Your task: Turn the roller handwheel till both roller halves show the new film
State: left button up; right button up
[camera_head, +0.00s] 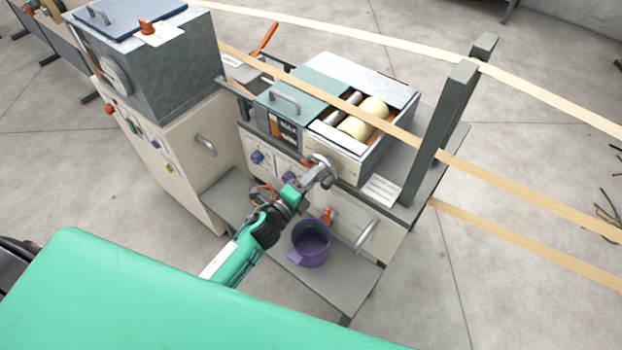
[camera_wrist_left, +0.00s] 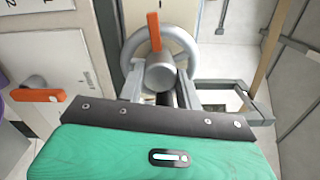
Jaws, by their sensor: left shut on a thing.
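The roller handwheel (camera_head: 320,163) is a grey wheel on the front of the machine box, also large in the left wrist view (camera_wrist_left: 183,40). A round grey knob stands at its middle in that view, with an orange upright piece (camera_wrist_left: 154,32) behind it. My left gripper (camera_head: 312,180) is at the wheel, shut on its knob (camera_wrist_left: 160,73) between the grey fingers. The two cream roller halves (camera_head: 374,107) and (camera_head: 354,128) lie in the open box behind the wheel. A tan film strip crosses over the box and partly hides them. My right gripper is out of view.
A purple bucket (camera_head: 311,245) stands on the low shelf (camera_head: 350,290) below the wheel. An orange lever (camera_wrist_left: 35,95) sticks out left in the left wrist view. A dark upright post (camera_head: 438,130) stands right of the box. A grey cabinet (camera_head: 165,75) stands left.

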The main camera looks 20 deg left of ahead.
pick_arm(q)
jog(key=shift+f, duration=0.1)
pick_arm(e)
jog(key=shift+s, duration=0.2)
pick_arm(q)
jog(key=o, duration=1)
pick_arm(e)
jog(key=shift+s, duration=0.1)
pick_arm(q)
jog(key=shift+s, duration=0.1)
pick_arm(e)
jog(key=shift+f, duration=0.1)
pick_arm(q)
jog(key=b+v, duration=0.2)
jog(key=v, duration=1.1)
jog(key=shift+s+a+b, duration=0.1)
jog(key=shift+s+b, duration=0.2)
jog(key=shift+b, duration=0.1)
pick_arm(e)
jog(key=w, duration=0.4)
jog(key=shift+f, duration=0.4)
